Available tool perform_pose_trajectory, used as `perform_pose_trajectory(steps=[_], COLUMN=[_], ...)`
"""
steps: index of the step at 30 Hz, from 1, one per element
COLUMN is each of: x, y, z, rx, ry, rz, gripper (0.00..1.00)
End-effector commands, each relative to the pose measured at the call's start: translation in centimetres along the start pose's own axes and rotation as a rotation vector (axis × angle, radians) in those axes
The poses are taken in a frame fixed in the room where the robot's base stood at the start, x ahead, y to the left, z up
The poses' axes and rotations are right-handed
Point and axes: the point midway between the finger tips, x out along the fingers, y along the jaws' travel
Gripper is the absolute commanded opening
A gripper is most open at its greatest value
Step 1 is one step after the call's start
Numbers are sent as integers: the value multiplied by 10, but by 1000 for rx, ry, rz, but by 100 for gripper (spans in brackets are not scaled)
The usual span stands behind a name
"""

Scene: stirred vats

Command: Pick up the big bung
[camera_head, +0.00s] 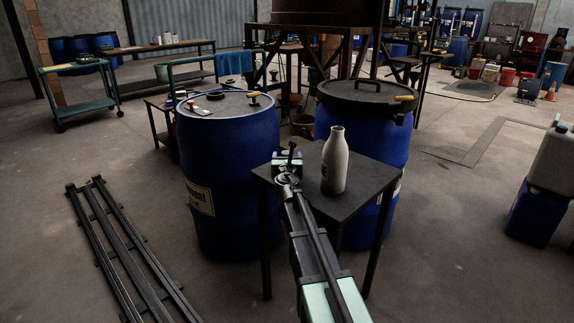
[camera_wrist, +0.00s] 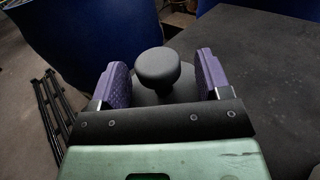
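A dark bung with a round mushroom-shaped knob (camera_wrist: 158,68) and a wider base stands between the fingers of my gripper (camera_wrist: 164,82) in the wrist view. I take it for the big bung. The two purple fingers stand apart, with a gap on each side of the knob. The wider base lies lower, partly hidden by my gripper's body, so contact there cannot be told.
A pale bottle (camera_head: 335,161) stands on the table, right of my gripper. A blue drum (camera_head: 228,175) with small items on its lid stands to the left. Another blue drum (camera_head: 382,140) with a black lid is behind the table. Floor rails (camera_head: 125,255) lie left.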

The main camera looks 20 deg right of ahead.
Motion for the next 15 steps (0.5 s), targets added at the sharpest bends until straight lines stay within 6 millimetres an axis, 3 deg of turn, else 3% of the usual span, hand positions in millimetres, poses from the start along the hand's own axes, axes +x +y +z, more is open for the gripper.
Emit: perform_pose_trajectory(steps=[1,10,15], x=[0,0,0], y=[0,0,0], z=[0,0,0], rx=[0,0,0], ry=[0,0,0], rz=[0,0,0], gripper=[63,17,17])
